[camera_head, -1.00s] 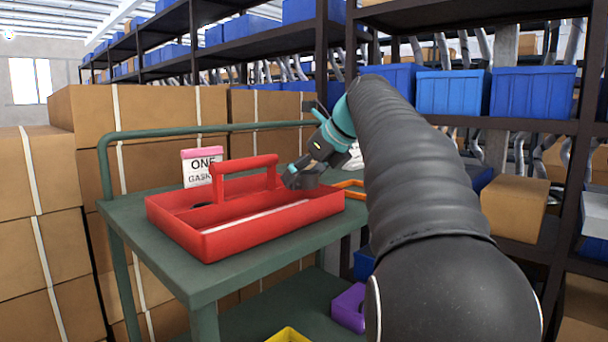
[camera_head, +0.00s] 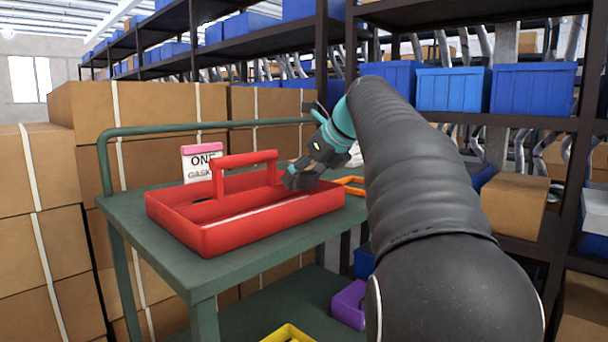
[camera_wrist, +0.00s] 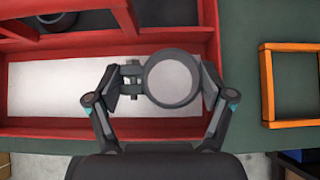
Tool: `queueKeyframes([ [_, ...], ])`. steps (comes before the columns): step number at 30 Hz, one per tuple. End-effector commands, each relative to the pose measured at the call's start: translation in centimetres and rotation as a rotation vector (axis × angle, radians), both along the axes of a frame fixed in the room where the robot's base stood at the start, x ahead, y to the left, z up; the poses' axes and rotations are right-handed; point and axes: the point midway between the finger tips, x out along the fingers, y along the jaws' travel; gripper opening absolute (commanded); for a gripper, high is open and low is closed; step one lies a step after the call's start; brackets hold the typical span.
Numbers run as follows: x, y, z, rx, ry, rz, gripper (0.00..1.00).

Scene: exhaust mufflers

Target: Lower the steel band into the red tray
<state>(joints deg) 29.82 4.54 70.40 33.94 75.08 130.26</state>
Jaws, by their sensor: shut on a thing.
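The steel band (camera_wrist: 148,76), a round grey ring with a bolt at its left side, is between the fingers of my gripper (camera_wrist: 160,88) in the wrist view. My gripper (camera_head: 300,181) is shut on it, over the right end of the red tray (camera_head: 275,225). In the wrist view the band overlaps the tray's long near compartment (camera_wrist: 50,88), which has a pale floor. In the head view the band is low by the tray's right end, dark and partly hidden by the fingers. I cannot tell whether it touches the floor.
The tray's tall red handle (camera_head: 245,159) stands left of my gripper. A dark round part (camera_wrist: 57,20) lies in a far compartment. An orange frame (camera_wrist: 290,84) lies right of the tray on the green cart (camera_head: 130,215). A sign (camera_head: 199,165) stands behind the tray.

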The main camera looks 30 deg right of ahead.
Motion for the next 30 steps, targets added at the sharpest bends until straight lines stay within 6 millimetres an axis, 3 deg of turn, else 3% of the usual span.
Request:
queueKeyframes([
  [30, 0.0, 0.0, -1.3, 0.0, 0.0, 0.0, 0.43],
])
